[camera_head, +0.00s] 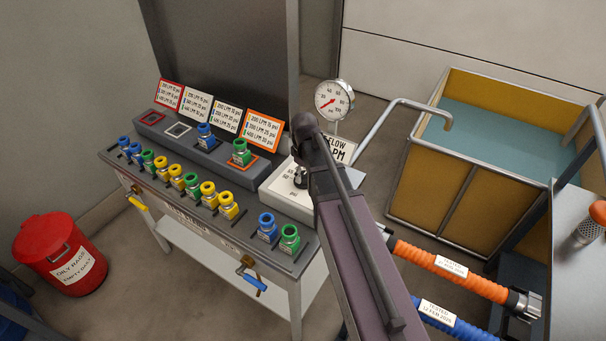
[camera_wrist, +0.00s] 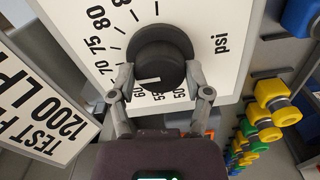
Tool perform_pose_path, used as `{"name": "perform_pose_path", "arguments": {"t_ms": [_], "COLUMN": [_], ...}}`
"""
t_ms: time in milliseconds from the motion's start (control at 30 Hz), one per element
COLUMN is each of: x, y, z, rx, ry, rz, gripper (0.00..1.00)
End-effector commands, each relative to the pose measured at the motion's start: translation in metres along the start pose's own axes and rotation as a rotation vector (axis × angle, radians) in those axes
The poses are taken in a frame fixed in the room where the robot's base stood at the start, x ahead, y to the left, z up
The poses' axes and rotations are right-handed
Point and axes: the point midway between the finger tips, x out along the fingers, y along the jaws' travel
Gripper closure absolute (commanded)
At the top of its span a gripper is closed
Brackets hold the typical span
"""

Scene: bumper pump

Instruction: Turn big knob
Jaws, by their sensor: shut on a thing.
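The big knob (camera_wrist: 160,55) is a round black dial on a white panel (camera_wrist: 216,75) in the wrist view. Numbers including 50, 60, 70, 75 and 80 and the word psi are printed around it. A white mark on the knob's near side lies among the lower numbers, near 55. My gripper (camera_wrist: 160,85) has one finger on each side of the knob and is shut on it. In the head view the white panel (camera_head: 284,190) is partly covered by my arm, and a dark part of the knob (camera_head: 300,178) shows beside it.
A bench (camera_head: 208,232) carries several blue, green and yellow fittings left of the panel. A flow sign (camera_wrist: 45,110) stands close to my gripper. A round gauge (camera_head: 334,101) is behind it. A pipe (camera_head: 385,108) leads to a yellow water tank (camera_head: 430,190). Orange and blue hoses lie at right.

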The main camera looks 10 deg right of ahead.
Motion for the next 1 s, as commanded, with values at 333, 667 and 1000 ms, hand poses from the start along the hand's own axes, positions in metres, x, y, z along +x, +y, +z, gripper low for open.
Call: {"name": "perform_pose_path", "arguments": {"t_ms": [333,667,1000], "x": [-0.0003,-0.0002,-0.0001], "y": [0.0008,-0.0001,-0.0006], "z": [-0.0038,-0.0023,-0.0013], "rx": [-0.009,-0.008,-0.007], "ry": [0.007,0.004,0.002], "rz": [0.001,0.000,-0.001], "gripper": [0.84,0.00,0.00]}}
